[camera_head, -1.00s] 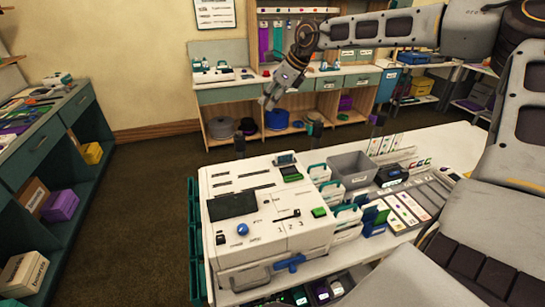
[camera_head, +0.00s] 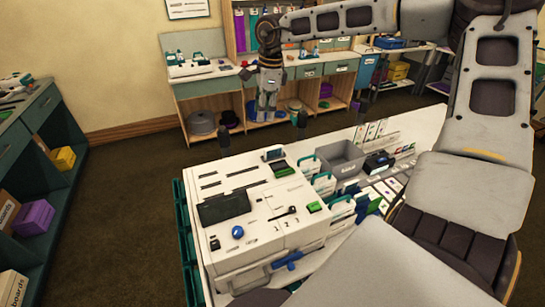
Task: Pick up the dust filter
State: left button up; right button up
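I cannot pick out a dust filter for certain in this view. A white machine (camera_head: 262,218) with a dark screen, slots, a blue knob and green parts stands on the near white table. My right gripper (camera_head: 266,112) hangs pointing down, beyond and above the machine's far side, in front of the back bench. It is apart from the machine, and I see nothing held in it. Its fingers are too small to tell whether they are open or shut. My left gripper is not in view. My own arm covers the right and lower right of the picture.
A grey bin (camera_head: 340,159) and several upright white and green cards stand right of the machine. Dark green crates (camera_head: 189,245) line the table's left side. A teal shelf unit (camera_head: 42,150) stands at the left. The floor (camera_head: 125,200) between is clear.

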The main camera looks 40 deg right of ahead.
jog(key=s+n, duration=0.1)
jog(key=s+d+n+g, duration=0.1)
jog(key=s, duration=0.1)
jog(key=shift+d+f+h, duration=0.1)
jog(key=shift+f+h, duration=0.05)
jog(key=shift+h, duration=0.15)
jog(key=p, duration=0.1)
send_near(274, 147)
jog(key=shift+w+f, duration=0.15)
jog(key=shift+f, duration=2.4)
jog(key=shift+f, duration=0.15)
jog(key=shift+f+p, duration=0.8)
jog(key=shift+f, duration=1.65)
